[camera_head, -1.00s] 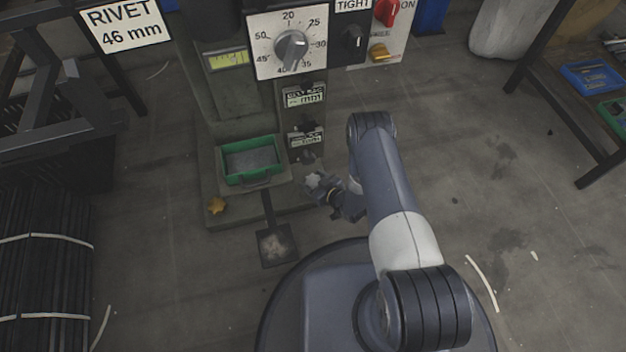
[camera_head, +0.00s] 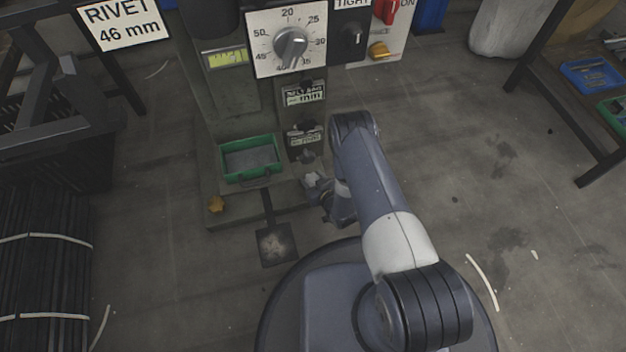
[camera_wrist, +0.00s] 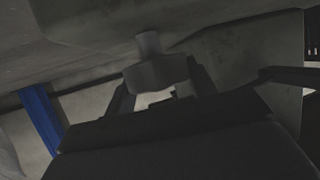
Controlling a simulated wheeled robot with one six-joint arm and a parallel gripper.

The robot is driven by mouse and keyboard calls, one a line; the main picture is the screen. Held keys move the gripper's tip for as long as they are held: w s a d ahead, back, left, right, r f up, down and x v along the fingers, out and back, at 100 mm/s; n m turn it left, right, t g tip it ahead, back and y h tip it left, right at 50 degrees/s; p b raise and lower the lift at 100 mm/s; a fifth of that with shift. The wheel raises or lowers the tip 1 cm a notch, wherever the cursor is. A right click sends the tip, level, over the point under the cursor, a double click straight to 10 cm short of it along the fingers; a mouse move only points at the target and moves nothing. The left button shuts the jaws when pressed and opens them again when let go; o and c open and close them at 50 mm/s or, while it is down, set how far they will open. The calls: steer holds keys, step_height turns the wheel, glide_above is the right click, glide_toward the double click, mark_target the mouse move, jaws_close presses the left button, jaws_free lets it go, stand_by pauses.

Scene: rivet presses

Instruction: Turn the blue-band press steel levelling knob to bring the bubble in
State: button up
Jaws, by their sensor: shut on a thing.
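The steel levelling knob (camera_wrist: 155,72) hangs on a short stem in the wrist view, with my gripper's (camera_wrist: 160,80) fingers on both sides of it, shut on it. In the head view the knob (camera_head: 312,179) is a small pale shape at the right front of the press base, partly covered by my gripper (camera_head: 320,187). The yellow-green bubble level (camera_head: 228,59) is on the press column, left of the dial; the bubble's exact place is too small to tell. No blue band on the press is clear in these views.
A brass knob (camera_head: 216,203) is at the base's left front corner. A green tray (camera_head: 250,176) stands on the base, with a pedal (camera_head: 276,245) in front. A dial (camera_head: 290,45) is above. The floor to the right is mostly clear.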

steer(key=m+h, duration=0.2)
steer(key=m+t+h+b, duration=0.1)
steer(key=m+h, duration=0.1)
steer(key=shift+a+f+t, duration=0.1)
steer(key=shift+a+t, duration=0.05)
steer(key=shift+t, duration=0.15)
steer(key=shift+m+h+b, duration=0.6)
steer(key=shift+m+h, duration=1)
steer(key=shift+h, duration=0.4)
steer(key=o, duration=1)
steer(key=p+v, duration=0.3)
steer(key=v, duration=0.3)
steer(key=shift+s+r, duration=0.2)
steer(key=shift+r, duration=0.1)
steer(key=shift+s+r, duration=0.1)
steer(key=shift+s, duration=0.4)
